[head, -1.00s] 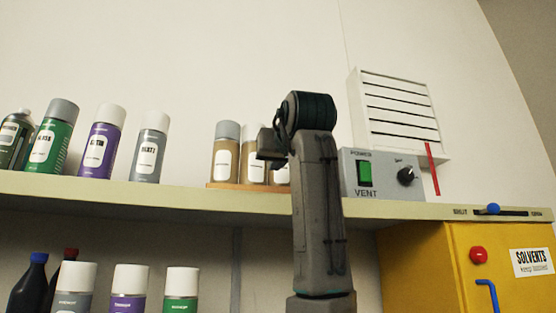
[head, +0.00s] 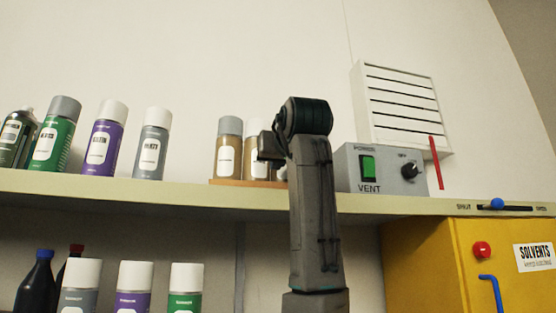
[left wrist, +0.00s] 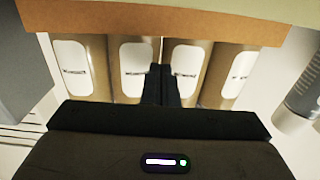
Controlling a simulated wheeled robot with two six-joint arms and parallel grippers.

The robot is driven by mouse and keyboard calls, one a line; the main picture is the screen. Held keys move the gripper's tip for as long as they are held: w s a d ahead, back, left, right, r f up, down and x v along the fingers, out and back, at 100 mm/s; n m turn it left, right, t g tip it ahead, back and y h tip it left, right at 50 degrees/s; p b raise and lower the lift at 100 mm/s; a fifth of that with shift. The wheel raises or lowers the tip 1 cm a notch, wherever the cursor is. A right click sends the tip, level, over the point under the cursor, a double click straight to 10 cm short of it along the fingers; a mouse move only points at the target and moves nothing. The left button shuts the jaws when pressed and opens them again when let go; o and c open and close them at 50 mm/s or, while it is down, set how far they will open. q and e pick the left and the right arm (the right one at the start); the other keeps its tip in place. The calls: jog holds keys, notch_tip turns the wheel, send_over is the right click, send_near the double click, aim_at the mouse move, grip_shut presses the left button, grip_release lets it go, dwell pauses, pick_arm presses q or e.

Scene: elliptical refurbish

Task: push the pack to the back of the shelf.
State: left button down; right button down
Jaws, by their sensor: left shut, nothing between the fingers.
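The pack is a row of gold-brown cans (head: 229,150) with white labels on an orange-brown tray (head: 222,182). It stands on the upper shelf (head: 120,193), left of the vent box. My left arm hides its right part in the head view. In the left wrist view the picture is upside down, and the cans (left wrist: 129,72) and tray edge (left wrist: 120,17) fill the top. My left gripper (left wrist: 162,75) is shut and empty, its fingertips in front of the middle cans. I cannot tell whether they touch. My right gripper is not in view.
Several spray cans (head: 104,140) stand on the shelf to the left. A grey vent box (head: 382,168) stands close on the right, under a white louvre (head: 398,108). A yellow solvents cabinet (head: 425,265) is below right. More cans (head: 135,288) stand on the lower level.

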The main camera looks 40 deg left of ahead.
pick_arm(q)
jog(key=shift+w+a+r, duration=0.1)
jog(key=shift+a, duration=0.05)
jog(key=shift+w+a+p, duration=0.3)
jog(key=shift+w+a, duration=0.15)
jog(key=shift+a, duration=0.05)
jog(key=shift+w+a, duration=0.1)
jog(key=shift+w+a, duration=0.1)
jog(key=shift+p+x, duration=0.4)
jog(key=shift+x, duration=0.35)
jog(key=shift+w+a+p, duration=0.3)
jog(key=shift+w+a, duration=0.1)
jog(key=shift+a, duration=0.2)
jog(key=shift+p+x, duration=0.45)
jog(key=shift+x, duration=0.7)
jog(key=shift+w+a+r, duration=0.1)
